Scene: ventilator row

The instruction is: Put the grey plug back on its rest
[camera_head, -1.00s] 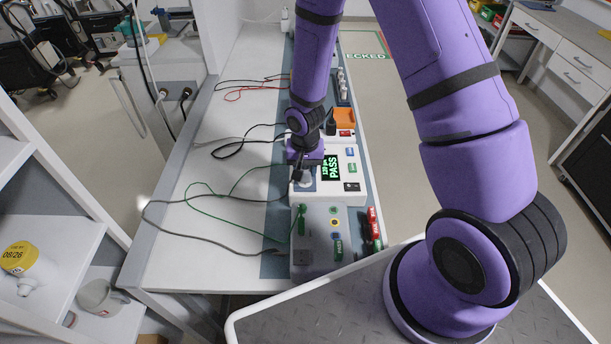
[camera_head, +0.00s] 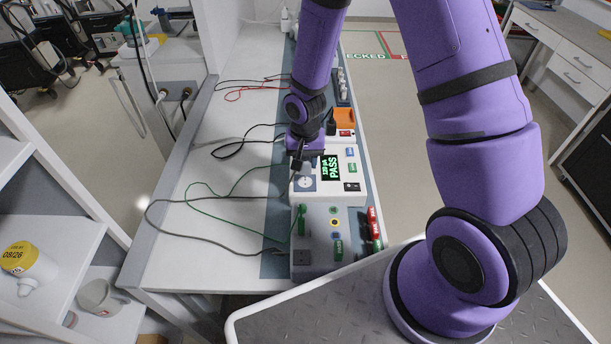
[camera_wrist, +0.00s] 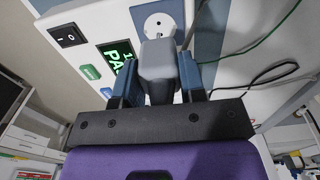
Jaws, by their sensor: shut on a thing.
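My gripper (camera_wrist: 152,85) is shut on the grey plug (camera_wrist: 158,62), one finger on each side of it. In the head view my gripper (camera_head: 299,164) is over the far edge of the round white socket (camera_head: 305,183) on the white tester. The socket (camera_wrist: 158,24) also shows bare just beyond the plug in the wrist view, with the plug apart from it. A grey cable (camera_head: 160,231) loops over the bench. A dark square patch (camera_head: 301,258) is on the near grey box (camera_head: 318,270); I cannot tell if it is the rest.
The tester's screen (camera_head: 331,168) reads PASS. Green and black leads lie on the white bench (camera_head: 185,260), otherwise clear at left.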

